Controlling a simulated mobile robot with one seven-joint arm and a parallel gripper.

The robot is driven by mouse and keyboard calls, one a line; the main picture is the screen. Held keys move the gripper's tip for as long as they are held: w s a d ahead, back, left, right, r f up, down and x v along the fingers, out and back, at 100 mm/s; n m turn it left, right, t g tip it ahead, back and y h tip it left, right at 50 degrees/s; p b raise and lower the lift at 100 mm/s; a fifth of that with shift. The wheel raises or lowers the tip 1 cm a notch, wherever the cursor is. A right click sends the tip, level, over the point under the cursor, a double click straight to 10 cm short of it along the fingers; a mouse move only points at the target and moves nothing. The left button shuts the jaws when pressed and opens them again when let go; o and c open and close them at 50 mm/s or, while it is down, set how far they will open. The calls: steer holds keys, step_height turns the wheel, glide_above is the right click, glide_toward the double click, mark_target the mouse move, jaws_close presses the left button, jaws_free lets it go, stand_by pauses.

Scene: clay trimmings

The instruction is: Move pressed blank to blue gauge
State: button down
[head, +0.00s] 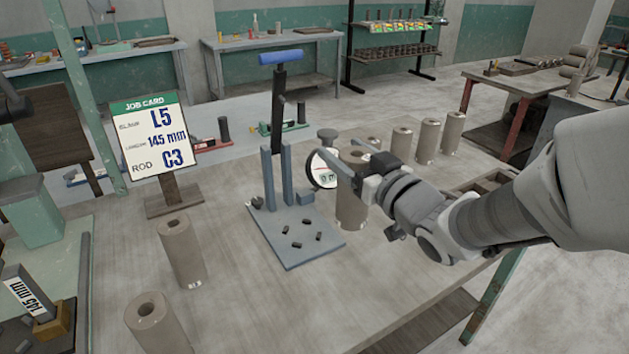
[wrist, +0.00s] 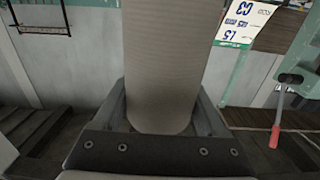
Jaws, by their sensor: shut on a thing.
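My gripper (head: 358,168) is shut on a grey-brown clay cylinder, the pressed blank (head: 352,208), which stands upright between the fingers. The wrist view shows the blank (wrist: 160,65) filling the space between the two jaws. I cannot tell whether its lower end touches the table. A small blue device (head: 88,176), possibly the blue gauge, lies at the far left behind the job card (head: 155,130), partly hidden. Similar red (head: 212,143) and green (head: 283,128) devices sit farther right along the back. My gripper is far to the right of the blue device.
A blue lever press (head: 278,185) with a flat base stands just left of my gripper, and a round dial (head: 325,168) is close beside it. Several clay cylinders (head: 428,140) stand behind. Two more (head: 180,250) (head: 160,325) stand at front left. The front-middle tabletop is clear.

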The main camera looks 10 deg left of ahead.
steer(key=w+a+f+b, duration=0.4)
steer(key=w+a+f, duration=0.2)
steer(key=a+f, duration=0.4)
steer(key=shift+w+a+f+b, duration=0.2)
steer(key=shift+a+f+b, duration=0.05)
steer(key=shift+a+b, duration=0.1)
steer(key=shift+f, duration=0.2)
jaws_free()
steer(key=shift+r, duration=0.1)
